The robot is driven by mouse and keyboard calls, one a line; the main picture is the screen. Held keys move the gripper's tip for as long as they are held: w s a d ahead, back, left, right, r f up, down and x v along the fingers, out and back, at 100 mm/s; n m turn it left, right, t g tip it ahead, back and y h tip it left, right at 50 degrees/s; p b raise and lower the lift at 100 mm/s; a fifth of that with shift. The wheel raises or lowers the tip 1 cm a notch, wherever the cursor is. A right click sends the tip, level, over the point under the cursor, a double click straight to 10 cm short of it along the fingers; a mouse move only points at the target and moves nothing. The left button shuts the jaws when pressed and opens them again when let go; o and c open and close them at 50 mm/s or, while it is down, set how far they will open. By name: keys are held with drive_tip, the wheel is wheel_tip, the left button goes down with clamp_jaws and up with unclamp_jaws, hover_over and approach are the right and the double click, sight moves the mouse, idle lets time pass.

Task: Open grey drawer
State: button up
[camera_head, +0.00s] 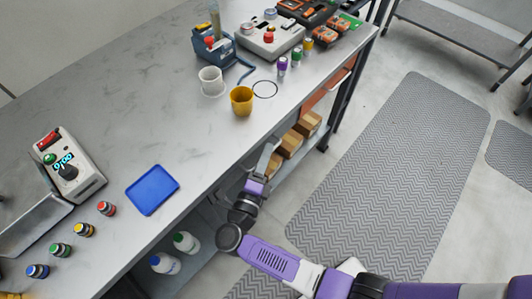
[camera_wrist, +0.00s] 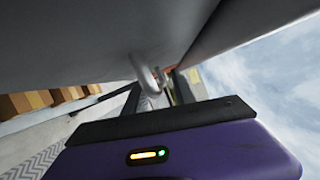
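The grey drawer (camera_wrist: 90,45) shows in the wrist view as a broad grey surface across the top, very close to the camera. A light curved piece (camera_wrist: 143,72), which looks like its handle, stands out from this surface near the middle. My gripper (camera_head: 267,158) is at the table's front edge in the head view, just under the worktop. In the wrist view its purple body fills the bottom, and its fingertips lie at or beside the curved piece. I cannot tell whether they touch or grip it. In the head view the drawer front is mostly hidden under the worktop.
The grey worktop (camera_head: 110,100) overhangs the area. Cardboard boxes (camera_head: 290,145) stand on a lower shelf right of my gripper, and white bottles (camera_head: 186,241) stand below to the left. An orange drawer (camera_head: 325,90) is farther right. The floor mat (camera_head: 390,170) is clear.

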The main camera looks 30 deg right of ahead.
drive_tip(key=shift+d, duration=0.1)
clamp_jaws()
idle(1.4)
